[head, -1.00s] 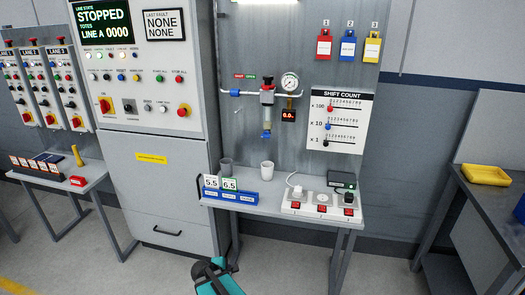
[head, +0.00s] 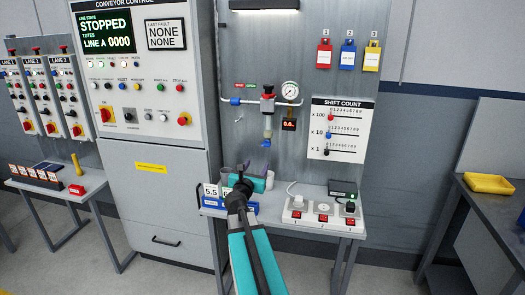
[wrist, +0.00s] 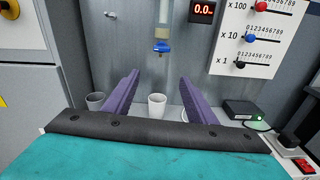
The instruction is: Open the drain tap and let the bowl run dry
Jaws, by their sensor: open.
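The clear bowl (head: 268,127) hangs under the red-topped unit on the grey panel. Its blue drain tap (head: 266,143) is at the bottom. In the wrist view the tap (wrist: 161,46) is upper centre, under the bowl (wrist: 164,12). A white cup (wrist: 157,104) stands on the bench below the tap. My gripper (head: 256,181) is in front of the bench, lower than the tap. Its two purple fingers in the wrist view (wrist: 158,78) are spread, with nothing between them touching. The tap is beyond and above the fingertips.
A grey cup (wrist: 96,101) stands left of the white cup. A black box with a green light (wrist: 243,110) and a white switch block (head: 322,214) are on the right of the bench. A gauge (head: 290,91) and red readout (head: 289,124) are near the bowl.

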